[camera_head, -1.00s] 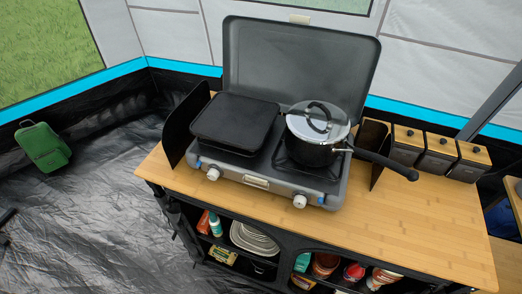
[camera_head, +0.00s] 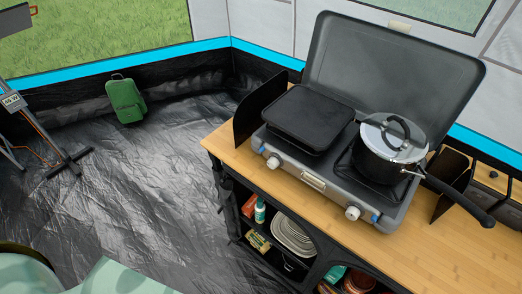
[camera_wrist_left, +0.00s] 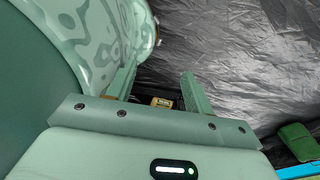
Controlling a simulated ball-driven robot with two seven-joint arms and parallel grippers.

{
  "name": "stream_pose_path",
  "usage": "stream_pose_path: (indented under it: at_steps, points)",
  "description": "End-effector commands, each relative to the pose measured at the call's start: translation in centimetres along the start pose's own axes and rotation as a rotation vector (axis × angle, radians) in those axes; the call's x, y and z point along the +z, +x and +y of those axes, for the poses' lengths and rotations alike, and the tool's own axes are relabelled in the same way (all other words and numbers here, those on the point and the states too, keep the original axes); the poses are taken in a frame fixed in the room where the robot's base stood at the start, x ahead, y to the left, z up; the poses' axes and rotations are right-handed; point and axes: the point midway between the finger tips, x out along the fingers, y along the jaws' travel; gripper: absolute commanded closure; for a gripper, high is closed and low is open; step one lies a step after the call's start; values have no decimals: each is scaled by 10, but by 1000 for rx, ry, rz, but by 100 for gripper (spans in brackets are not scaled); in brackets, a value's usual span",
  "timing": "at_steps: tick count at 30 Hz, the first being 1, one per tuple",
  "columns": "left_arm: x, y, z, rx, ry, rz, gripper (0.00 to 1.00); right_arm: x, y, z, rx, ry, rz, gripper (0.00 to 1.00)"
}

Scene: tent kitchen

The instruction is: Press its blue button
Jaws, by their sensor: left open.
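A grey camping stove (camera_head: 313,183) with its lid raised stands on the wooden counter. Two small blue spots show on its front: one by the left knob (camera_head: 262,150) and one by the right knob (camera_head: 375,218). I cannot tell from here which is a button. My left gripper (camera_wrist_left: 157,88) shows in the left wrist view, open with nothing between its fingers, above the dark floor. The stove is not in that view, and the gripper is not in the head view. My right gripper is in neither view.
A black griddle (camera_head: 311,117) and a lidded pot (camera_head: 380,165) sit on the stove. The pot's handle juts right over the wooden counter (camera_head: 300,205). Shelves below hold plates (camera_head: 292,236) and bottles. The left floor is mostly clear.

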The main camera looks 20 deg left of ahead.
Motion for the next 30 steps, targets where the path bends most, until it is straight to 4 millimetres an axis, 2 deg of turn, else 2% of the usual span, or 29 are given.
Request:
stream_pose_path:
  at_steps: [1,5,6,30]
  points:
    - [0,0,0,0,0,0,59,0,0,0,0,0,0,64]
    - [0,0,0,0,0,-1,95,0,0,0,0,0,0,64]
    - [0,0,0,0,0,-1,100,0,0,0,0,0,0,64]
    - [1,0,0,0,1,-1,100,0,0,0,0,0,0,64]
